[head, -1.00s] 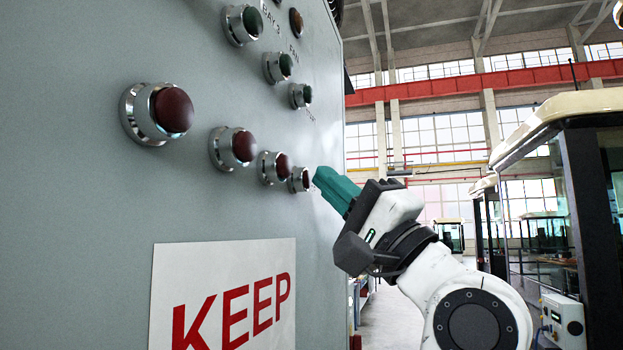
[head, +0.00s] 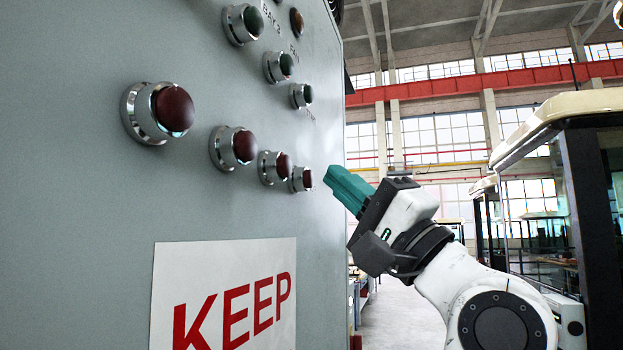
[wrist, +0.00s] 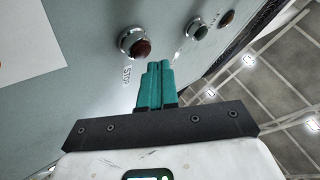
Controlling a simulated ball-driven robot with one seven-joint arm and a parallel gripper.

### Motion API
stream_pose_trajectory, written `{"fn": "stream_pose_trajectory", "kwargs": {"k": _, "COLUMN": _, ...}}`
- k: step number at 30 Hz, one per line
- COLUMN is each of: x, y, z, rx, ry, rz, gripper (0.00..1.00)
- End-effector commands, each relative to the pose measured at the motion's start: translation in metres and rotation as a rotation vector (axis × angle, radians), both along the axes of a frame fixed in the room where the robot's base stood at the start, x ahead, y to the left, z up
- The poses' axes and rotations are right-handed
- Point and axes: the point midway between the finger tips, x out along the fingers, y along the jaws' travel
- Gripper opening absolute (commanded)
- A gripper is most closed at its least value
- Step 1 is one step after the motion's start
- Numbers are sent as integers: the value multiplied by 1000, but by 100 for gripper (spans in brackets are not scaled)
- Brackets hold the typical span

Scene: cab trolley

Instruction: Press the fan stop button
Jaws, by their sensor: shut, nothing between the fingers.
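A row of several dark red domed buttons in chrome collars runs along the grey panel in the head view. The farthest and smallest red button (head: 306,179) is nearest my gripper (head: 331,174). My teal fingers are shut and empty, with a visible gap between their tips and that button. In the wrist view, a red button (wrist: 141,48) with a STOP label (wrist: 127,76) sits just beyond and left of my gripper (wrist: 159,66). A FAN label (head: 295,52) is partly readable higher on the panel. I cannot tell for certain which red button belongs to it.
Green buttons (head: 286,66) sit above the red row, with an amber lamp (head: 297,21) higher up. A KEEP sign (head: 225,300) is fixed below. A vehicle cab (head: 590,190) stands at the right. Open floor lies between panel and cab.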

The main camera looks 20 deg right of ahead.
Motion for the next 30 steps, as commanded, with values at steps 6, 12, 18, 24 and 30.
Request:
{"fn": "stream_pose_trajectory", "kwargs": {"k": 6, "x": -2, "y": -3, "z": 0, "rx": 0, "ry": 0, "rz": -1, "gripper": 0}}
{"fn": "stream_pose_trajectory", "kwargs": {"k": 12, "x": -11, "y": -16, "z": 0, "rx": 0, "ry": -1, "rz": -3, "gripper": 0}}
{"fn": "stream_pose_trajectory", "kwargs": {"k": 18, "x": -21, "y": -31, "z": 0, "rx": 1, "ry": -3, "rz": -4, "gripper": 0}}
{"fn": "stream_pose_trajectory", "kwargs": {"k": 24, "x": -29, "y": -41, "z": 0, "rx": 1, "ry": 0, "rz": -2, "gripper": 0}}
{"fn": "stream_pose_trajectory", "kwargs": {"k": 30, "x": -30, "y": -41, "z": 0, "rx": 1, "ry": 0, "rz": -1, "gripper": 0}}
